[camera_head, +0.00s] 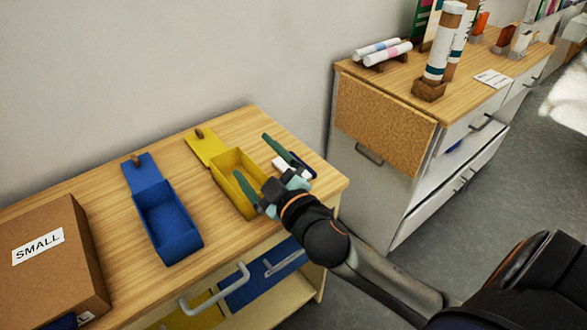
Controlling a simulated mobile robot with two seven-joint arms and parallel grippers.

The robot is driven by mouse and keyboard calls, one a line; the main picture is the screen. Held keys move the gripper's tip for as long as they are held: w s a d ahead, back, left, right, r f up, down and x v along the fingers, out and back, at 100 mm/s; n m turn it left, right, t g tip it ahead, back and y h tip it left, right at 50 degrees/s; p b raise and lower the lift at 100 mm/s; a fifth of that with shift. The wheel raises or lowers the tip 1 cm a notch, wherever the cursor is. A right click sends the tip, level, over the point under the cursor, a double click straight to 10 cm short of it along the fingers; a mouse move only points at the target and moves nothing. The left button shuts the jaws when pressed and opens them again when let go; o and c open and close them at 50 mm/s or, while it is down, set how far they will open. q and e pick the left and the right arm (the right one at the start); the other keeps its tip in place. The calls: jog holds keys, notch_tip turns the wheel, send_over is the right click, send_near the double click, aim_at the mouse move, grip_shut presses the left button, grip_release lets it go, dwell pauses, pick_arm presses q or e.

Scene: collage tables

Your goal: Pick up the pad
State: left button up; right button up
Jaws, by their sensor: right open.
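A small dark blue and white item (300,162), which looks like the pad, lies on the wooden table (105,235) near its right end. My right gripper (250,155) is open, with its green fingers spread over the right part of the table. The pad is just beyond and to the right of the gripper's wrist, partly hidden by the far finger and the gripper body. I cannot tell whether they touch. Nothing is visible between the fingertips except the yellow box (228,166) below or behind them.
An open blue box (165,222) stands left of the yellow one, both with lids folded back. A cardboard box (50,275) labelled SMALL fills the left end. A cabinet (385,125) with rolls (437,50) stands to the right, across a gap. Bare wood lies between the boxes.

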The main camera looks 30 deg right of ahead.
jog(key=a+r+n+g+y, duration=0.4)
jog(key=a+r+n+y, duration=0.8)
jog(key=n+y, duration=0.65)
jog(key=w+d+f+n+g+h, duration=0.1)
jog(key=d+f+n+g+h, duration=0.4)
jog(key=f+n+g+h, duration=0.55)
jog(key=w+d+f+t+h, duration=0.2)
jog(key=d+h, duration=0.6)
jog(key=d, duration=1.3)
jog(key=shift+g, duration=0.55)
jog(key=x, duration=0.7)
jog(key=shift+s+d+f+p, duration=0.15)
jog(key=shift+f+p, duration=0.1)
jog(key=shift+p, duration=0.05)
jog(key=shift+s+p+x, duration=0.2)
jog(key=shift+p+x, duration=0.25)
jog(key=shift+x, duration=2.65)
jog(key=shift+f, duration=0.1)
